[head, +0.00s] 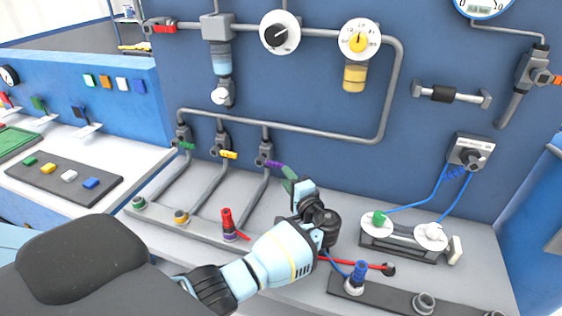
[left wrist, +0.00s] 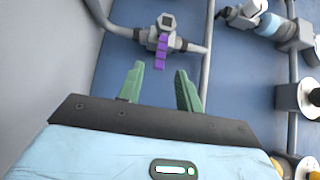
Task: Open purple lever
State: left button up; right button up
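The purple lever (head: 275,165) sits on the rightmost of three small valves on the blue wall panel and points right in the head view. In the left wrist view the purple lever (left wrist: 161,54) hangs from its grey valve. My left gripper (head: 288,174) is just to the right of the lever's free end. In the left wrist view my left gripper (left wrist: 160,68) has its two green fingers spread. The lever's end shows at the gap between the fingertips, and I cannot tell its depth there. My right gripper is not in view.
The green lever (head: 187,145) and yellow lever (head: 229,154) are on neighbouring valves to the left. Grey pipes run down from the valves to the bench. A red-handled fitting (head: 228,220) stands below.

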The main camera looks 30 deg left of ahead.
aim_at(278, 167)
pick_arm(q)
jog(key=x, duration=0.7)
jog(key=shift+w+a, duration=0.1)
jog(key=shift+a, duration=0.25)
grip_shut()
